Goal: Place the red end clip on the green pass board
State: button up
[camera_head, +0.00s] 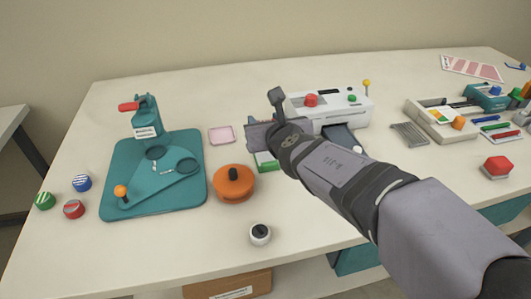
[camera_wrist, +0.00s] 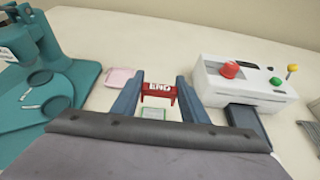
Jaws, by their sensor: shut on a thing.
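My gripper (camera_wrist: 160,84) is shut on the red end clip (camera_wrist: 158,92), held between its two fingertips with the white word END showing. The green pass board (camera_wrist: 153,114) lies on the table, below the clip in the wrist view and partly hidden by my gripper's body. In the head view, a green edge of the board (camera_head: 266,163) shows beneath my gripper (camera_head: 258,134). The clip is hidden there. The clip looks raised above the board, but I cannot tell the exact gap.
A teal press (camera_head: 120,190) stands at left, with an orange round knob-topped piece (camera_head: 234,187) beside the board. A pink tray (camera_head: 221,136) lies behind. The white laminator (camera_head: 330,107) stands at the back right. A black-and-white round item (camera_head: 260,234) sits in front.

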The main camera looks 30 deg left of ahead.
jog(key=b, duration=0.3)
send_over(265, 158)
notch_tip(265, 158, down, 5)
jog(key=shift+w+r, duration=0.1)
jog(key=shift+f+b, duration=1.75)
jog(key=shift+f, duration=0.2)
jog(key=shift+f, duration=0.15)
jog(key=o, duration=1)
jog(key=shift+o, duration=0.2)
jog(key=shift+r, duration=0.2)
